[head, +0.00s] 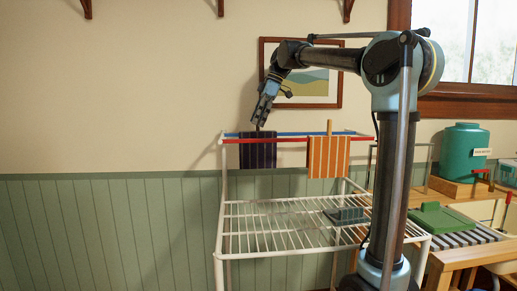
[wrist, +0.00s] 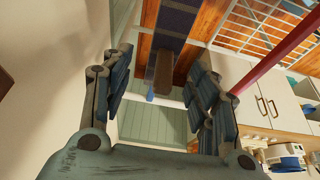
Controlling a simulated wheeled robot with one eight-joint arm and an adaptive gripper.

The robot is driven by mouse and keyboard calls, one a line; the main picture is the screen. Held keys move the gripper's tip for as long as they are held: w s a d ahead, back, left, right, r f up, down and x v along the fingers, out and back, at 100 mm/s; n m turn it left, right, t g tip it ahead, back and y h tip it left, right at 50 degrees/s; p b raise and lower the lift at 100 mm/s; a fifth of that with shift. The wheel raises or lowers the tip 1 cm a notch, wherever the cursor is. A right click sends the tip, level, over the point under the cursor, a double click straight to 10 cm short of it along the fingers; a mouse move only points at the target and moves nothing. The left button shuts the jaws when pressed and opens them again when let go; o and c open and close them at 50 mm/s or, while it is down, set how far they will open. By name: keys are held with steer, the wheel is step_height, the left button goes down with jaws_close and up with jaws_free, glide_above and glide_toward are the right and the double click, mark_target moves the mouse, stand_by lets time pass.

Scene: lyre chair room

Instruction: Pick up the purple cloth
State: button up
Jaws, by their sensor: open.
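The purple cloth (head: 258,152) is dark and striped and hangs over the rails of a white drying rack, at the left part of the rails. My gripper (head: 262,120) points down just above its top edge. In the wrist view, my gripper (wrist: 160,75) is open, with a finger on each side. A dark blue-purple strip of cloth (wrist: 178,20) shows beyond and between the fingers. A brown, peg-like piece (wrist: 163,74) lies at the near end of that strip. I cannot tell whether the fingers touch the cloth.
An orange striped cloth (head: 328,158) with a wooden peg (head: 329,127) hangs to the right on the same rails. The rack (head: 262,209) has a wire shelf with a dark flat item (head: 345,215). A red rail (wrist: 285,48) runs close on the right. A teal jug (head: 463,153) stands far right.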

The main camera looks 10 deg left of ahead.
steer(key=shift+x, duration=2.5)
steer(key=shift+s, duration=0.1)
steer(key=c, duration=1.1)
